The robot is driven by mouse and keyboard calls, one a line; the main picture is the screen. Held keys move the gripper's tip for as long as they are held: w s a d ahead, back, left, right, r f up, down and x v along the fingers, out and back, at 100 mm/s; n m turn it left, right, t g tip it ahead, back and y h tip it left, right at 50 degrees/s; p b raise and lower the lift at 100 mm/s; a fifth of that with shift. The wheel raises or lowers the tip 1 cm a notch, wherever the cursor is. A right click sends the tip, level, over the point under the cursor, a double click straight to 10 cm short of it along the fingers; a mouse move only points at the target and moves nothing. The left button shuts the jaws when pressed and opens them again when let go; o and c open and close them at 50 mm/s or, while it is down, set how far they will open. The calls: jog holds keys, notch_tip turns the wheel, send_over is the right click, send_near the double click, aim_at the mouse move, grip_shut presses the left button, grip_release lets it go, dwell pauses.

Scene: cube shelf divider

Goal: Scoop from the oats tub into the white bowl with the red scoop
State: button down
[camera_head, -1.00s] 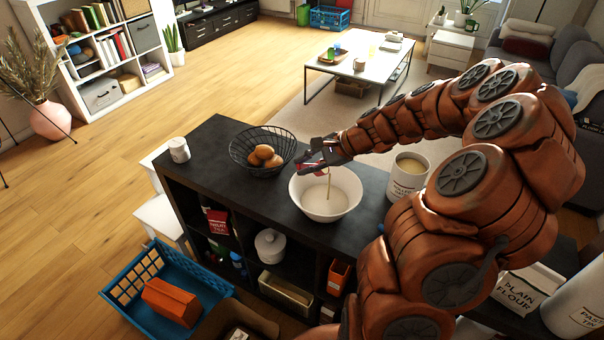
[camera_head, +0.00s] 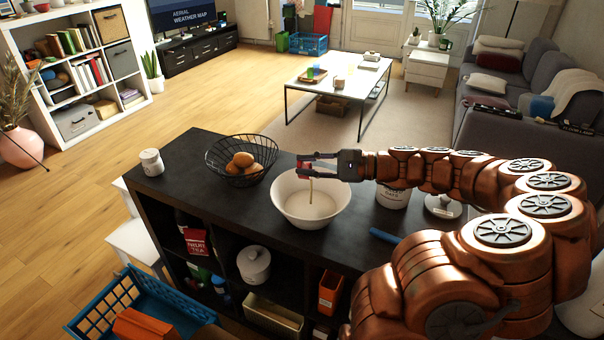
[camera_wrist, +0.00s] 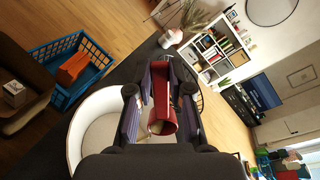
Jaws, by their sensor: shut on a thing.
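My gripper (camera_head: 318,165) is shut on the red scoop (camera_wrist: 161,105), which it holds above the white bowl (camera_head: 290,208). The scoop shows only as a small red patch between the fingers in the head view. A thin pale stream (camera_head: 310,188) falls from it into the bowl. Pale contents lie in the bowl's bottom. The bowl also shows in the wrist view (camera_wrist: 82,125), below and left of the scoop. The oats tub (camera_head: 392,199) stands right of the bowl; my arm hides its top, and its label is partly covered.
A black wire basket (camera_head: 228,171) with brown round items stands left of the bowl, and a white canister (camera_head: 151,163) stands beyond it. A round white-topped item (camera_head: 443,206) and a blue object (camera_head: 384,235) are on the black shelf top at right. The shelf's front left top is clear.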

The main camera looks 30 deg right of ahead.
jog(key=shift+s+d+f+t+y+b, duration=0.8)
jog(key=shift+t+y+b, duration=0.3)
jog(key=shift+b, duration=2.15)
jog(key=t+y+b, duration=0.1)
jog(key=b, duration=0.1)
jog(key=s+d+t+b, duration=0.1)
jog(key=b, duration=0.1)
jog(key=shift+s+d+f+y, duration=0.15)
jog(key=shift+d+f+y, duration=0.1)
jog(key=shift+f+y, duration=0.15)
jog(key=shift+s+d+r+t+y+b, duration=0.1)
jog(key=shift+s+d+t+y+b, duration=0.25)
jog(key=shift+t+y+b, duration=0.35)
